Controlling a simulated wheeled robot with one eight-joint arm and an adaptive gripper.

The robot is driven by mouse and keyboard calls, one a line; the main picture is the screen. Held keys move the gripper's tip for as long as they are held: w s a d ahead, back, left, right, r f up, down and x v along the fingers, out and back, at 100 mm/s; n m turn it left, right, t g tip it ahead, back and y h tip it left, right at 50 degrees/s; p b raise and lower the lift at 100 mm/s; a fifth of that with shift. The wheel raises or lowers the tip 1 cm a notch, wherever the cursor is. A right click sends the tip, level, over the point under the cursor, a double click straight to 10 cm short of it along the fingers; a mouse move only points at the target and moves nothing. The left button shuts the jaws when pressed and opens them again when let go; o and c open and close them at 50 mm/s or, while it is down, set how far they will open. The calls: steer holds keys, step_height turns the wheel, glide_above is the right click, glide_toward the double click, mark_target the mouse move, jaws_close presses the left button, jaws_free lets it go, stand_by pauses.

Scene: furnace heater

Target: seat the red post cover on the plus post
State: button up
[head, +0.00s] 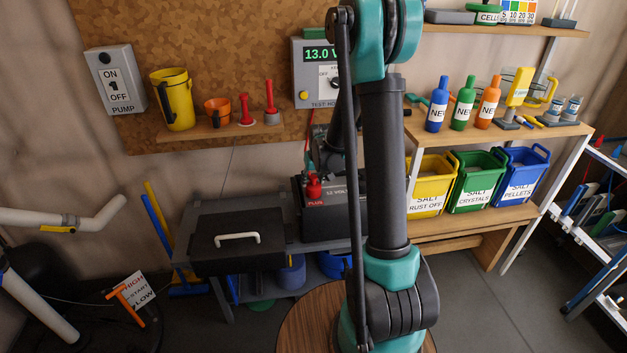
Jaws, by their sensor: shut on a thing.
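The red post cover (313,187) is at the left end of the dark battery (342,212), just above a red label reading PLUS. The plus post is hidden beneath or behind the cover. I cannot tell whether the cover is fully down on it. My gripper (316,170) is small, dark and partly hidden behind my own arm. It is shut on the red cover from above and behind, with its fingertips hard to make out.
A black toolbox (225,238) with a white handle stands left of the battery on the grey bench (275,268). The tester (313,75) reads 13.0. A wooden shelf (215,132) holds a yellow jug (173,100) and small red tools. Salt bins (430,190) stand right.

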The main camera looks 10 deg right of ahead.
steer(key=o, duration=1.1)
steer(key=v, duration=1.2)
steer(key=shift+w, duration=0.1)
stand_by(0.8)
